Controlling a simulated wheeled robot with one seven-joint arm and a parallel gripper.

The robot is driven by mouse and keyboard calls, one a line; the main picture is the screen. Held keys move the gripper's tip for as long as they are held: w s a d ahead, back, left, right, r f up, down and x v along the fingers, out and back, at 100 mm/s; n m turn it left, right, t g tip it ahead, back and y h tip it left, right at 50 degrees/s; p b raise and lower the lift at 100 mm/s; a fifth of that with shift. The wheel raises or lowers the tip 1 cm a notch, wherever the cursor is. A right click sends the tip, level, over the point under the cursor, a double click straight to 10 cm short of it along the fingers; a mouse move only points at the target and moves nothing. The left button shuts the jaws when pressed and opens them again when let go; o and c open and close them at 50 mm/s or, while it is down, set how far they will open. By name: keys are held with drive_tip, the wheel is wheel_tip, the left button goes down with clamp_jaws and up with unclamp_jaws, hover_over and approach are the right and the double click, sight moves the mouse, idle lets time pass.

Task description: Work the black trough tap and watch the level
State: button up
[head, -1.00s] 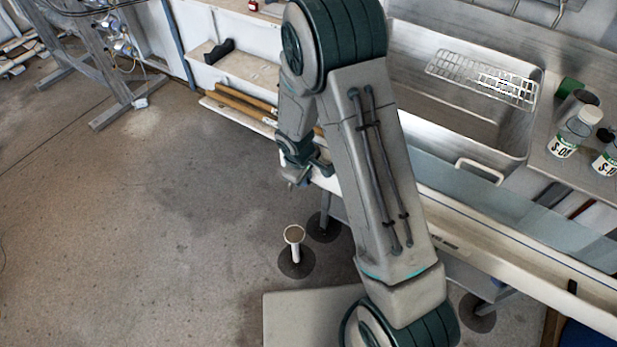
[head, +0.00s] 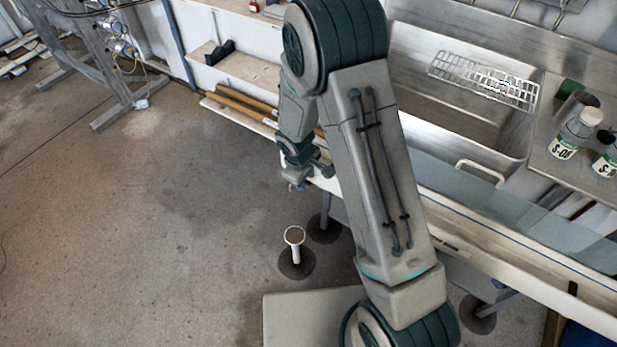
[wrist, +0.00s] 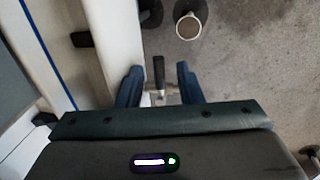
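The black tap handle (wrist: 158,72) shows in the wrist view as a narrow upright bar over a metal tap body (wrist: 160,93), beside the trough's outer wall. My gripper (wrist: 158,82) is open, with one blue finger on each side of the tap and visible gaps between. In the head view my gripper (head: 297,180) is low at the trough's near end, and the tap is hidden there. The long white trough (head: 465,222) runs toward the lower right. Its pale bluish inside shows, but I cannot read a level. The trough's white wall (wrist: 112,40) shows in the wrist view.
A white standpipe (head: 295,244) rises from the floor near my gripper; it also shows in the wrist view (wrist: 188,25). A steel sink (head: 470,125) with a wire rack (head: 490,82) and labelled bottles (head: 575,135) stand behind. Open floor lies to the left.

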wheel_tip(320, 180, up, 8)
drive_tip(key=s+a+p, duration=0.1)
drive_tip(key=p, duration=0.4)
drive_tip(key=shift+s, duration=0.15)
drive_tip(key=shift+f, duration=0.1)
drive_tip(key=s+d+r+m+p, duration=0.1)
drive_tip(key=d+r+m, duration=0.1)
drive_tip(key=r, duration=0.4)
drive_tip(key=s+d+r+m, duration=0.1)
drive_tip(key=d+r, duration=0.2)
drive_tip(key=r, duration=0.2)
drive_tip(key=s+d+r+m+p, duration=0.1)
drive_tip(key=s+d+r+m, duration=0.2)
drive_tip(key=s+r, duration=0.5)
drive_tip(key=s+d+r+m+t+y+p, duration=0.1)
drive_tip(key=s+d+r+m, duration=0.2)
drive_tip(key=s+r, duration=0.5)
drive_tip(key=shift+s+d+r+m, duration=0.35)
drive_tip(key=shift+s+m, duration=0.25)
drive_tip(key=shift+m, duration=0.3)
